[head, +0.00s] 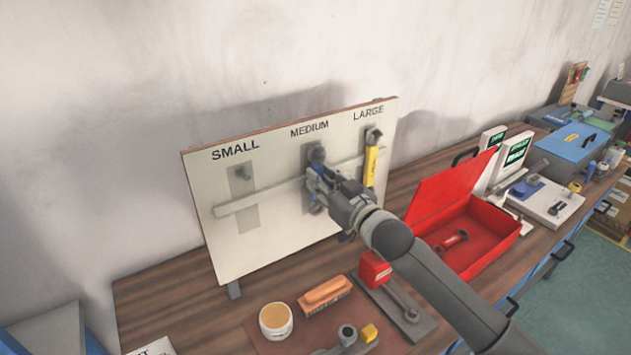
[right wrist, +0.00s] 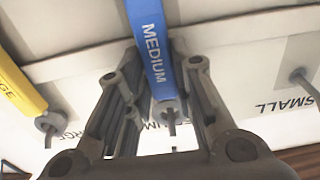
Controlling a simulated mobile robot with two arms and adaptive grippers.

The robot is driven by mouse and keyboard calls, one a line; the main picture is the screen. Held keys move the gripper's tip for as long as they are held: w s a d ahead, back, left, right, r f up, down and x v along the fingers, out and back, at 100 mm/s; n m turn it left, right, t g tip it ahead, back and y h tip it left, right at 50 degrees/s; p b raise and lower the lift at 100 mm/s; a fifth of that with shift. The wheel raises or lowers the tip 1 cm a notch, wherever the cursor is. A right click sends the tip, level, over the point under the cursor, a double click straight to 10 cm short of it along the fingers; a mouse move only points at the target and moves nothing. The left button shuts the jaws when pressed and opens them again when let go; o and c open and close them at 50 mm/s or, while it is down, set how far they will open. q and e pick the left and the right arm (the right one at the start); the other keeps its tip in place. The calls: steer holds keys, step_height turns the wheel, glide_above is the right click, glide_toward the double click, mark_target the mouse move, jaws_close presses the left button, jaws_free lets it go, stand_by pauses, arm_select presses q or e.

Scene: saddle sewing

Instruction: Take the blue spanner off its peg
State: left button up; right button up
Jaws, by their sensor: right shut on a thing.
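The blue spanner (head: 314,182) hangs upright at the MEDIUM place on the pegboard (head: 275,222). Its upper ring end (head: 316,154) is at the peg. In the right wrist view the blue spanner (right wrist: 152,40) reads MEDIUM, and the peg (right wrist: 171,128) shows at its ring end. My right gripper (head: 322,180) is shut on the spanner's handle, with one finger on each side in the right wrist view (right wrist: 155,70). The gripper partly hides the spanner in the head view. My left gripper is not in view.
A yellow spanner (head: 371,165) hangs close by at LARGE. The SMALL peg (head: 243,172) is bare. An open red toolbox (head: 480,244) with a red spanner (head: 451,241) inside stands right of the board. A tin (head: 275,322) and a brush (head: 325,292) lie in front.

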steer(key=shift+s+d+r, duration=0.1)
steer(key=shift+r, duration=0.1)
steer(key=shift+s+d+r+p, duration=0.25)
steer(key=shift+s+p, duration=0.15)
steer(key=shift+p, duration=0.1)
steer(key=shift+s+d, duration=0.1)
steer(key=shift+p+v, duration=0.65)
steer(key=shift+v, duration=0.25)
